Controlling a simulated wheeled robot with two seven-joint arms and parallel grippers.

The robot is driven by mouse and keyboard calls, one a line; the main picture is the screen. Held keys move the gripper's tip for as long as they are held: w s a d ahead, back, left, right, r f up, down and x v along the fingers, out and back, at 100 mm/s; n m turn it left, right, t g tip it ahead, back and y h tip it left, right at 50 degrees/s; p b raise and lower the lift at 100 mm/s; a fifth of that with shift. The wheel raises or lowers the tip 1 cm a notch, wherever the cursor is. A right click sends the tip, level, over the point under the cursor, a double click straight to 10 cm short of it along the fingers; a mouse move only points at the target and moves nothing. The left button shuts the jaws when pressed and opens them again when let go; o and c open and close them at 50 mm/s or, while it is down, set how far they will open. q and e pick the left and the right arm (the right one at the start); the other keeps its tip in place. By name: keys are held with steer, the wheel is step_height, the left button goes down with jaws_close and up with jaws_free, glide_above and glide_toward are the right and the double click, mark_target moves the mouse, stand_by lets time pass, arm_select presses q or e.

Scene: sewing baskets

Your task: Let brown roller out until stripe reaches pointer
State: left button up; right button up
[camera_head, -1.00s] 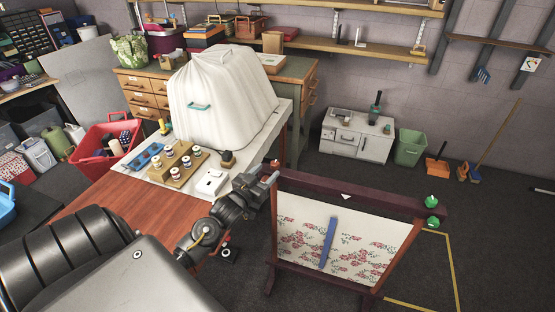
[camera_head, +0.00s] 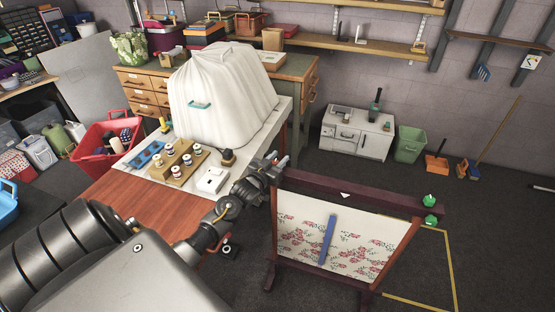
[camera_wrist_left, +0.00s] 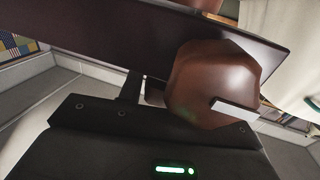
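A standing frame holds pale cloth (camera_head: 375,245) with red flowers and a slanted blue stripe (camera_head: 328,240). A white pointer (camera_head: 346,195) sits on the dark upper bar (camera_head: 385,201), above and right of the stripe's top; the two are apart. Two green knobs (camera_head: 430,209) are at the bar's right end. My left gripper (camera_head: 275,163) is at the bar's left end. In the left wrist view a brown knob (camera_wrist_left: 208,75) is close in front of the gripper, with a pale fingertip (camera_wrist_left: 234,111) overlapping it. The grip on it is unclear. My right gripper is out of view.
A wooden table (camera_head: 118,192) with a spool rack (camera_head: 178,162) and a white covered bulk (camera_head: 222,100) stands left of the frame. A red basket (camera_head: 90,155) is beyond it. Yellow floor lines (camera_head: 450,265) lie right of the frame, where the floor is clear.

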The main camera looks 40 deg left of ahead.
arm_select(q)
steer(key=c, duration=0.5)
steer(key=shift+n+y, duration=0.4)
steer(key=shift+y, duration=0.3)
steer(key=n+g+y+p, duration=0.1)
steer(key=y, duration=0.1)
steer(key=shift+a+n+y, duration=0.1)
steer(key=shift+n+y, duration=0.2)
steer(key=shift+n, duration=0.1)
steer(key=shift+s+a+n+g+y, duration=0.15)
steer(key=shift+n+g+y, duration=0.4)
steer(key=shift+n+y, duration=0.45)
steer(key=shift+s+a+n+g+y, duration=0.15)
steer(key=shift+n+g+y, duration=0.45)
steer(key=shift+y, duration=0.7)
steer(key=shift+w, duration=0.1)
steer(key=o, duration=1)
steer(key=shift+a, duration=0.1)
steer(key=shift+c, duration=0.2)
